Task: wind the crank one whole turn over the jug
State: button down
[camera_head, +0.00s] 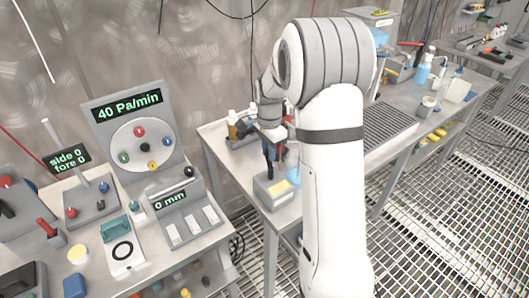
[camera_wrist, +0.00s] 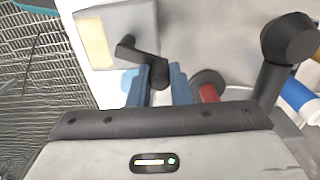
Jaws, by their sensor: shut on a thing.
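A black crank (camera_wrist: 142,56) shows in the wrist view, with one end over a grey box (camera_wrist: 145,18) and its handle end between my fingers. My gripper (camera_wrist: 160,84) has its two blue fingers on either side of that handle and is shut on it. A pale blue thing (camera_head: 293,177) beside the box may be the jug, partly hidden by my arm. A pale blue patch (camera_wrist: 130,78) also shows behind my left finger in the wrist view.
Several bottles (camera_head: 233,124) stand close behind my gripper on the bench. A red cylinder (camera_wrist: 208,93) and a blue-and-white one (camera_wrist: 298,95) lie near my right finger. A console (camera_head: 140,140) reading 40 Pa/min stands on the left bench. Metal grating covers the floor.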

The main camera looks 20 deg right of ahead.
jog(key=shift+s+d+f+m, duration=0.15)
jog(key=shift+s+f+m, duration=0.1)
jog(key=shift+m, duration=0.25)
jog(key=c, duration=1.3)
grip_release()
jog(key=shift+r, duration=0.15)
jog(key=shift+r, duration=0.15)
jog(key=shift+w+r, duration=0.1)
jog(key=shift+r, duration=0.25)
notch_tip(320, 180, up, 7)
jog(key=shift+f, duration=0.1)
